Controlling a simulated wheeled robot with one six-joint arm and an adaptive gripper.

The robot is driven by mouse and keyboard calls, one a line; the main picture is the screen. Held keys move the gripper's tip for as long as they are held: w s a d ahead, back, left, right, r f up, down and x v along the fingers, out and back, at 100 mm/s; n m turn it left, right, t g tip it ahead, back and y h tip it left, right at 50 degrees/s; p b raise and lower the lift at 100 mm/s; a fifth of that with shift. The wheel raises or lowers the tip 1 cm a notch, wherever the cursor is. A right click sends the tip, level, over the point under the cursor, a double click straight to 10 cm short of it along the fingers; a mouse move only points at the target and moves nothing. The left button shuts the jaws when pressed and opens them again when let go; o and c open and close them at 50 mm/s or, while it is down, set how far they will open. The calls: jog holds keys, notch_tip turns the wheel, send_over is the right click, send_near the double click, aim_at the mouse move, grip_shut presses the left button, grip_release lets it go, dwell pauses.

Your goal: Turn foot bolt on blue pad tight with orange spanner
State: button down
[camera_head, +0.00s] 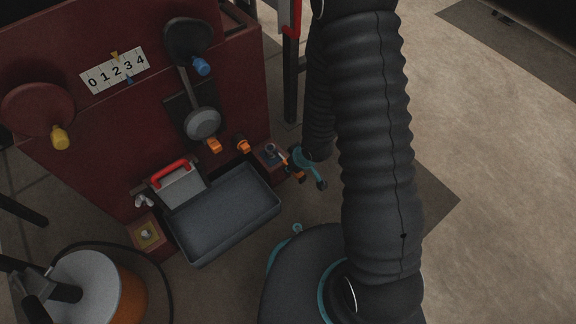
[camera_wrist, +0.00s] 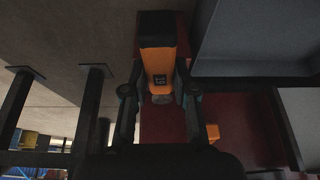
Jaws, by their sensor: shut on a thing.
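The orange spanner (camera_wrist: 159,62) sits between the two fingers of my gripper (camera_wrist: 160,92) in the wrist view. It shows an orange body with a small dark label and a black end pointing up the picture. My gripper (camera_head: 306,176) is shut on it. In the head view the gripper is just right of the press's right foot (camera_head: 272,155), where a bolt stands on a small bluish pad (camera_head: 270,149). Only a bit of orange shows at the gripper there. I cannot tell whether the spanner touches the bolt.
A grey tray (camera_head: 222,215) lies in front, beside a red-handled box (camera_head: 181,186). The left foot (camera_head: 146,235) has a yellow pad. Floor at right is clear.

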jog(key=w+d+n+g+y+p, duration=0.1)
jog(key=w+d+n+g+p, duration=0.3)
jog(key=w+n+p, duration=0.6)
jog(key=shift+d+f+n+y+p, duration=0.4)
jog(key=shift+n+p, duration=0.3)
jog(key=shift+p, duration=0.3)
jog(key=shift+s+f, duration=0.1)
jog(key=shift+f, duration=0.9)
dwell(2.2)
jog(key=shift+s, duration=0.1)
jog(key=shift+s+a+m+t+b, duration=0.15)
jog(key=shift+s+m+t+b, duration=0.55)
jog(key=shift+s+m+b, duration=1.45)
jog(key=shift+w+n+b, duration=0.45)
jog(key=shift+b, duration=0.05)
